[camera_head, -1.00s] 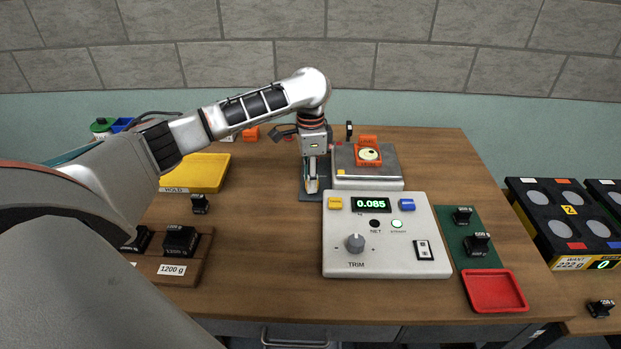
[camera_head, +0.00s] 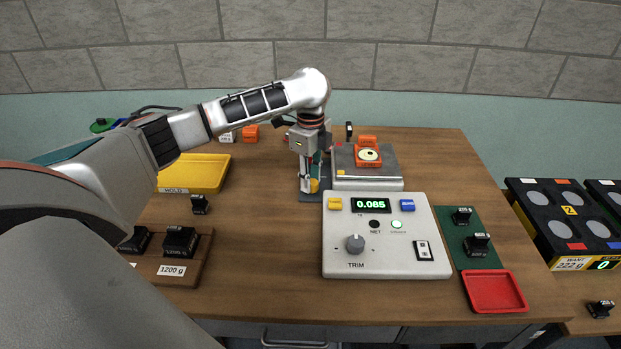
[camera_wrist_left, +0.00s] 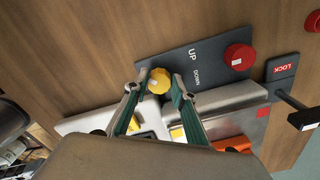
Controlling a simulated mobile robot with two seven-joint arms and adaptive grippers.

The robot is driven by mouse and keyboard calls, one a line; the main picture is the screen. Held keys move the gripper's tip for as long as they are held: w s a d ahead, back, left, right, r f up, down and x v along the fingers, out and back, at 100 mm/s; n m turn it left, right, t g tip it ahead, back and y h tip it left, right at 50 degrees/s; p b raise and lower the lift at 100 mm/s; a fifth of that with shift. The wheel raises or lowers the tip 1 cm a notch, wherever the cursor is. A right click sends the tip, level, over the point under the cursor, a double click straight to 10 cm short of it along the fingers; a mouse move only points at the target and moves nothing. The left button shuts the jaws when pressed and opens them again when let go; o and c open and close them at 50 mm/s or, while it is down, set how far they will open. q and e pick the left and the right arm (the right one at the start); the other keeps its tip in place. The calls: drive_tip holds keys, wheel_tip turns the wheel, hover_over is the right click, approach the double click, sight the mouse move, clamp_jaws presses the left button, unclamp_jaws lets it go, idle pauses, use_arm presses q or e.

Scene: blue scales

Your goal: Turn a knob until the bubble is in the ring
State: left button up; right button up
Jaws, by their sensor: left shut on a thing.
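The left gripper (camera_head: 311,187) points down at the dark plate left of the scale. Its fingers are closed around a yellow knob (camera_wrist_left: 160,80), which sits between the fingertips in the wrist view. The plate (camera_wrist_left: 200,60) carries the words UP and DOWN. A red knob (camera_wrist_left: 238,57) stands at the plate's other end, apart from the fingers. The bubble level (camera_head: 369,155), a pale round vial in an orange-red body, sits on the grey scale (camera_head: 345,182). The bubble's exact place against the ring is too small to tell. My right gripper is not in view.
The control box (camera_head: 340,262) in front reads 0.085 and has a TRIM knob (camera_head: 355,243). A yellow tray (camera_head: 205,172) lies left, a red tray (camera_head: 495,290) right. A LOCK plate (camera_wrist_left: 283,68) lies beside the red knob. Bare table lies between the weights rack and the box.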

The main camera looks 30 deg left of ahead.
use_arm(q)
drive_tip(key=shift+m, duration=0.5)
drive_tip(key=o, duration=1.1)
wheel_tip(320, 180, up, 12)
idle(0.5)
